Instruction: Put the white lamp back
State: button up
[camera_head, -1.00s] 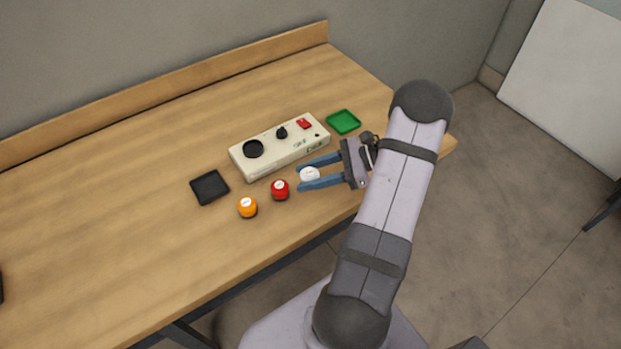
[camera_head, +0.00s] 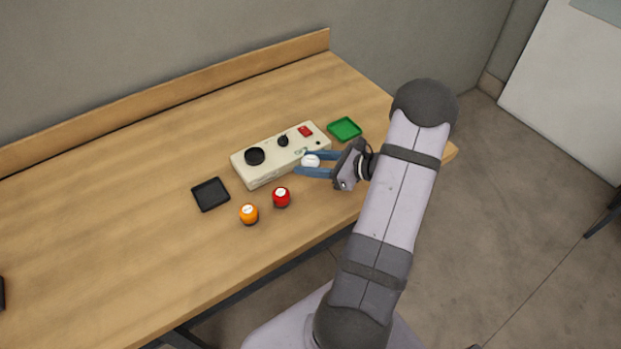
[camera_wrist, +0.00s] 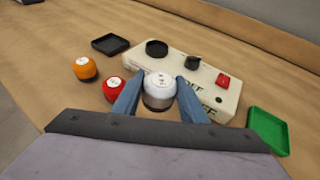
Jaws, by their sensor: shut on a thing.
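The white lamp (camera_head: 310,160) is a small round piece with a white top. My gripper (camera_head: 312,163) is shut on it, with one blue finger on each side. In the wrist view the lamp (camera_wrist: 159,91) shows between the fingertips, upright, with a darker lower part. It is in front of the cream panel box (camera_head: 270,168), near its front edge, and overlaps it in the picture. Whether it touches the box I cannot tell. The box top has a round black socket (camera_head: 255,156), a black knob (camera_head: 283,141) and a red switch (camera_head: 305,131).
A red lamp (camera_head: 281,197) and an orange lamp (camera_head: 249,213) stand on the table in front of the box. A black tray (camera_head: 196,194) lies to the left and a green tray (camera_head: 345,128) to the right.

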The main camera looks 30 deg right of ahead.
aim_at(310, 186)
jog(key=shift+f+p, duration=0.75)
jog(key=shift+f, duration=2.65)
jog(key=shift+f, duration=0.15)
jog(key=o, duration=1.2)
jog(key=shift+c, duration=0.2)
jog(key=shift+r, duration=0.2)
jog(key=b+v, duration=0.3)
jog(key=v, duration=0.9)
jog(key=shift+f, duration=0.1)
